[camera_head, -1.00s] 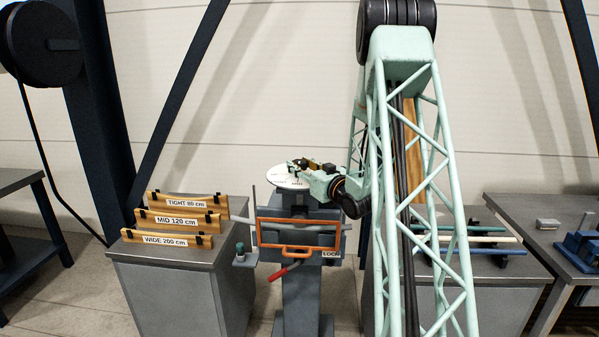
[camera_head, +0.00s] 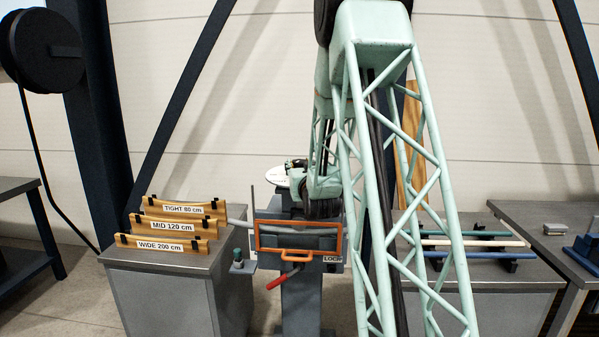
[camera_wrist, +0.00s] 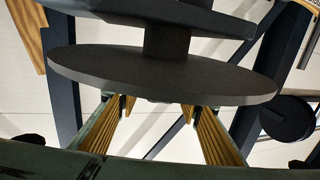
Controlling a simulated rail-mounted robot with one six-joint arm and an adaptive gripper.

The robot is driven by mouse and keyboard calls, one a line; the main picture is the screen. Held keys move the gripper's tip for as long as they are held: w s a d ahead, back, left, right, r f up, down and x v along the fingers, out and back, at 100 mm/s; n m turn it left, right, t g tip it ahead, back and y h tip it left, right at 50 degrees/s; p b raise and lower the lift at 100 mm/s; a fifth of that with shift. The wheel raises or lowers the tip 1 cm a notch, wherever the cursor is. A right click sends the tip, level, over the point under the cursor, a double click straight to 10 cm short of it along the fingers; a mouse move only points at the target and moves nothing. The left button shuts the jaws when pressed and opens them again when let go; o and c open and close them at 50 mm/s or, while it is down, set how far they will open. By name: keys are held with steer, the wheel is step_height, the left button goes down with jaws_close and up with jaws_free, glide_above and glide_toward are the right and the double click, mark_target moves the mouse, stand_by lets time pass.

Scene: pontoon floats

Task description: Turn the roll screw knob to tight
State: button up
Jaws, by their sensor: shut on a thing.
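The white dial (camera_head: 279,174) sits on top of the grey stand, its right part hidden behind my arm. My gripper (camera_head: 297,163) is at the dial's top, small and mostly covered by my arm. In the wrist view the dial's dark grey underside (camera_wrist: 160,77) and its stem cross the picture. My gripper's two ridged, brass-coloured fingers (camera_wrist: 157,107) reach past the disc's edge, with a gap between them. The gripper is shut on the roll screw knob, which the disc hides, so the knob's pointer and setting cannot be read.
An orange frame (camera_head: 259,236) with a handle, a red-gripped lever (camera_head: 287,276) and a LOCK label are on the stand below. Labelled wooden gauges (camera_head: 170,226) stand on the left cabinet. Coloured rods (camera_head: 463,254) lie on the right bench.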

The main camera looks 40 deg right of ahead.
steer(key=shift+a+m+g+h+b, duration=0.1)
steer(key=shift+m+g+h+b, duration=0.75)
steer(key=shift+h+b, duration=0.4)
steer(key=shift+m+g+h+b, duration=0.45)
steer(key=shift+m+h+b, duration=0.1)
steer(key=shift+g, duration=0.3)
steer(key=shift+m+g+h+b, duration=0.45)
steer(key=shift+m+g+h, duration=0.15)
steer(key=shift+m+h, duration=0.1)
steer(key=o, duration=0.8)
steer(key=shift+o, duration=0.2)
steer(key=shift+v, duration=5.95)
